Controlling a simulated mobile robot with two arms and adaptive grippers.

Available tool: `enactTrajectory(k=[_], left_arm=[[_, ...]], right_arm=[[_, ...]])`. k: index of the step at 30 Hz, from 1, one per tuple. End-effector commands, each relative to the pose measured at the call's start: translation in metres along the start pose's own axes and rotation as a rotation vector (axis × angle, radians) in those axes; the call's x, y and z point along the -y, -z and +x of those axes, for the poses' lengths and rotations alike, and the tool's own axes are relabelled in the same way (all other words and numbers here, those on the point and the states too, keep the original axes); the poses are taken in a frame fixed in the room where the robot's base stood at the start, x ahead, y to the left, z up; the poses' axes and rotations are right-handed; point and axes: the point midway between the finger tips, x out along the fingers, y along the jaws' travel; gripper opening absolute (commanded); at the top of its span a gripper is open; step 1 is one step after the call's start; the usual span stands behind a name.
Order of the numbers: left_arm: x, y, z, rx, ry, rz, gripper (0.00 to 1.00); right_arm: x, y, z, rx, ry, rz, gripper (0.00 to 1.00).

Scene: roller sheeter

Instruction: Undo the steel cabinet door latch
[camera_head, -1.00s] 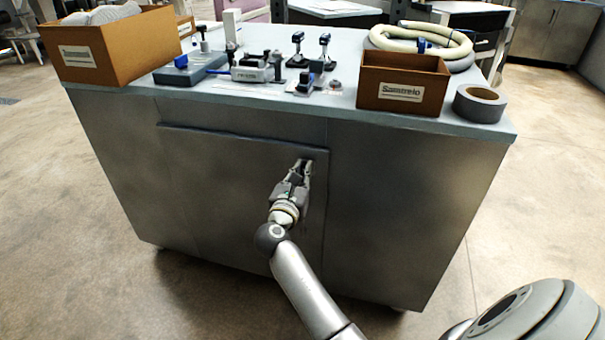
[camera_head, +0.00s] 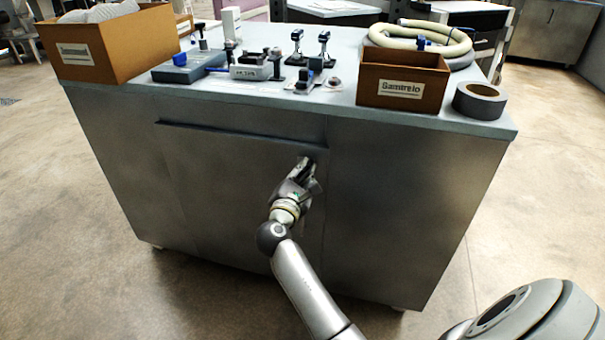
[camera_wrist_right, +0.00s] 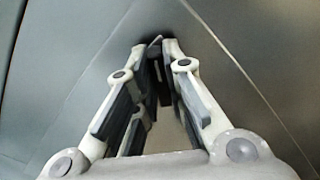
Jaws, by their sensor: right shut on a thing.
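The steel cabinet door (camera_head: 225,200) is the grey front panel below the worktop, and it sits flush with the cabinet front. My right gripper (camera_head: 304,170) is at the door's upper right edge, tilted over. In the right wrist view my right gripper (camera_wrist_right: 155,50) has its fingertips drawn together on the small dark latch (camera_wrist_right: 157,72). The fingers hide most of the latch, so its exact angle is unclear. A door seam (camera_wrist_right: 232,58) runs diagonally past the fingers. My left gripper is not in view.
The worktop (camera_head: 215,103) overhangs the door. On it stand a large brown box (camera_head: 115,55), a smaller brown box (camera_head: 400,88), a tape roll (camera_head: 480,100), a coiled hose (camera_head: 415,40) and several small clamps. The floor (camera_head: 540,190) to the right is clear.

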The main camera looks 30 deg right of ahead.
Motion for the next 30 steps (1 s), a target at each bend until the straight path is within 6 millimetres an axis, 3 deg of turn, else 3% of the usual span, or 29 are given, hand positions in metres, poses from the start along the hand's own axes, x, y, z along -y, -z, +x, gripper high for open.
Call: enactTrajectory(k=[11,20,30], left_arm=[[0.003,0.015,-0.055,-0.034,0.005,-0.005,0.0],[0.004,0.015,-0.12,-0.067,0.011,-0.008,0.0],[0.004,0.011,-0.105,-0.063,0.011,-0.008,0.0]], right_arm=[[0.002,0.001,0.001,0.002,-0.003,0.361,0.0],[0.003,0.002,0.001,0.002,-0.004,0.64,0.0],[0.003,0.001,0.001,0.002,-0.006,0.869,0.0]])
